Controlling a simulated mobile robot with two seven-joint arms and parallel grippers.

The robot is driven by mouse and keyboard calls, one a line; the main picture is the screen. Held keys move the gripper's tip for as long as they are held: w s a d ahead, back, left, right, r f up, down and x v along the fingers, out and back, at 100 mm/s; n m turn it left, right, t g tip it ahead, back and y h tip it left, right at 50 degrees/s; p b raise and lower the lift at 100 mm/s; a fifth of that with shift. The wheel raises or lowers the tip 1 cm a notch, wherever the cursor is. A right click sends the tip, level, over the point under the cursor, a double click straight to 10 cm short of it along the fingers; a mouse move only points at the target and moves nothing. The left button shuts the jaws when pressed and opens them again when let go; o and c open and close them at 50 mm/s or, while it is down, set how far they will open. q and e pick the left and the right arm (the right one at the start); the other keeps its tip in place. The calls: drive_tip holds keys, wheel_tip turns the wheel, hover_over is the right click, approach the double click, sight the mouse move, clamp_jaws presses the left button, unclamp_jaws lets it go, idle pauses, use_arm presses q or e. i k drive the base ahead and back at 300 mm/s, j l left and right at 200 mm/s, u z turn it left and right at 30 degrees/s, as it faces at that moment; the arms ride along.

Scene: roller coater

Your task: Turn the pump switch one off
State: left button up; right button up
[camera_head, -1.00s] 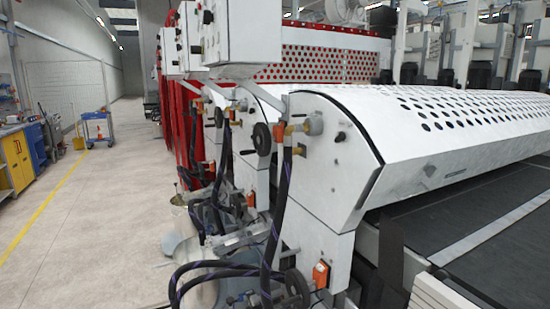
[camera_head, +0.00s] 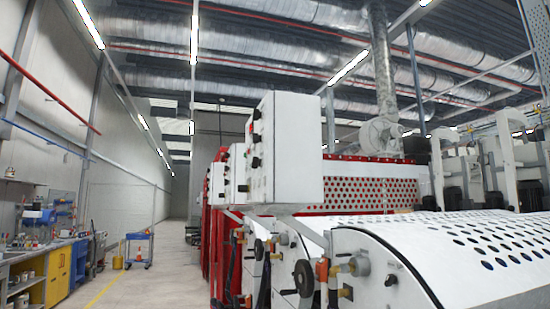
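A white control box (camera_head: 297,150) stands out above the near roller coater (camera_head: 375,245). Its narrow left face carries several small dark knobs (camera_head: 256,162) and a small red part. I cannot read any labels, so I cannot tell which of them, if any, is pump switch one. The way the knobs are turned is too small to tell. Neither of my grippers is in view.
A perforated white cover (camera_head: 470,243) fills the lower right. A black handwheel (camera_head: 304,278) and pipe fittings stick out at the machine's near end. An aisle (camera_head: 170,270) runs along the left, with a blue cart (camera_head: 139,250) and a workbench with yellow cabinets (camera_head: 58,276).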

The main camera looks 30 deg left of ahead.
sight(256, 162)
drive_tip(key=i+j+z, duration=0.25)
drive_tip(key=j+z, duration=0.25)
drive_tip(key=j, duration=0.55)
drive_tip(key=j+z, duration=0.45)
drive_tip(key=j, duration=0.6)
